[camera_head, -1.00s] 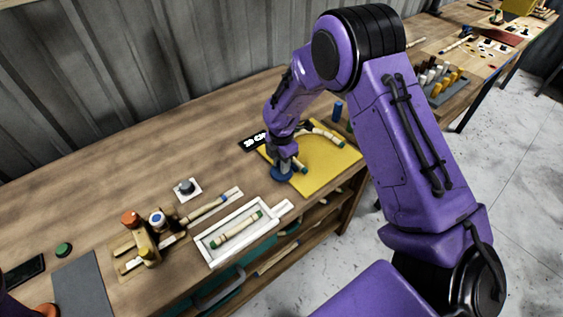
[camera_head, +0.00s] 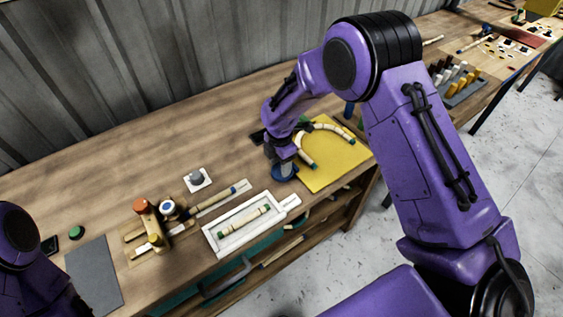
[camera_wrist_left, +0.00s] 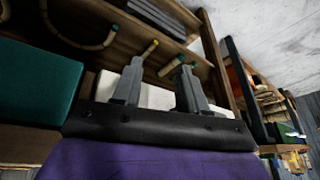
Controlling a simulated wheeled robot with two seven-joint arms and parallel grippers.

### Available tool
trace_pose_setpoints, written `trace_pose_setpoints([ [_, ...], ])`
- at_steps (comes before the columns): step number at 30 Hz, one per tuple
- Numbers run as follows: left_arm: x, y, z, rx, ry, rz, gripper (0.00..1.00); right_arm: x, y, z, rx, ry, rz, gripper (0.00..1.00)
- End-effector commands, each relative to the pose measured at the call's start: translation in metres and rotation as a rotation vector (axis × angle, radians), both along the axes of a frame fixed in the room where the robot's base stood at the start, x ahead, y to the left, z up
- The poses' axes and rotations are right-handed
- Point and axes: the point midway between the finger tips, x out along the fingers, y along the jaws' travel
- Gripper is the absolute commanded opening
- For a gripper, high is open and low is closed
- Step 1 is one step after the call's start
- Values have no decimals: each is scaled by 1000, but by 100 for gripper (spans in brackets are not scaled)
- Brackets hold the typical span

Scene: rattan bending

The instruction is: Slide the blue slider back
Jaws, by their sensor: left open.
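A blue round piece (camera_head: 285,173) sits at the left edge of the yellow board (camera_head: 335,172); I cannot tell for sure that it is the blue slider. My right gripper (camera_head: 283,158) is directly over it, pointing down. Its fingers are too small and hidden to show whether they are open or shut. A blue-and-white knob (camera_head: 167,207) stands on the wooden fixture further left. My left gripper (camera_wrist_left: 160,84) is open and empty in the left wrist view, facing shelves under a table.
A white tray (camera_head: 211,240) holds a rattan piece. An orange-topped knob (camera_head: 140,204) stands on the fixture. A curved rattan piece (camera_head: 325,130) lies on the yellow board. A grey mat (camera_head: 94,277) lies at left. The back middle of the table is clear.

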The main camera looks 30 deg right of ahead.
Motion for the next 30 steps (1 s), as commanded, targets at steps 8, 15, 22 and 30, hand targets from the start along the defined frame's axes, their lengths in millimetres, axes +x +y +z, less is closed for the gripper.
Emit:
trace_pose_setpoints([
  [8, 0, 0, -9, 0, 0, 0, 43, 1, 0, 23, 0, -5, 0, 52],
  [15, 0, 0, -21, 0, 0, 0, 43, 1, 2, 80, 0, -4, 1, 52],
  [22, 0, 0, -23, 0, 0, 0, 43, 0, 2, 105, -2, 0, 1, 52],
  [30, 0, 0, -23, 0, 0, 0, 43, 0, 2, 106, -2, 1, 1, 52],
])
